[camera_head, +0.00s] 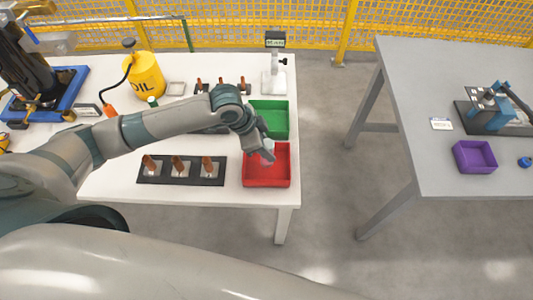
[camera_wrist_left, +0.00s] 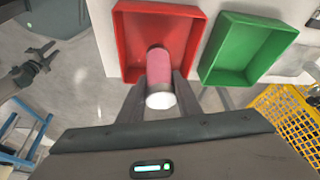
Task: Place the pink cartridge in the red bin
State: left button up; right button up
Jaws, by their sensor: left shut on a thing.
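The pink cartridge (camera_wrist_left: 159,66) shows in the left wrist view, with a pale round end towards the camera. My left gripper (camera_wrist_left: 158,88) is shut on it, one finger on each side. The cartridge is over the red bin (camera_wrist_left: 130,53); I cannot tell whether it touches the bin floor. In the head view my left gripper (camera_head: 264,154) reaches over the upper part of the red bin (camera_head: 267,180), and the cartridge is mostly hidden by the gripper. My right gripper is in neither view.
A green bin (camera_head: 270,118) adjoins behind the red bin. A black rack (camera_head: 181,170) with several orange-topped pieces stands left of it. A yellow oil can (camera_head: 146,75) stands further back. A purple bin (camera_head: 474,157) is on the separate grey table (camera_head: 440,90). Floor lies open between the tables.

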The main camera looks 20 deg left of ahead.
pick_arm(q)
jog(key=shift+f, duration=0.2)
notch_tip(320, 180, down, 3)
jog(key=shift+r+p, duration=0.1)
jog(key=shift+p, duration=0.55)
jog(key=shift+f, duration=0.4)
jog(key=o, duration=1.1)
jog(key=shift+f, duration=0.1)
jog(key=shift+r, duration=0.2)
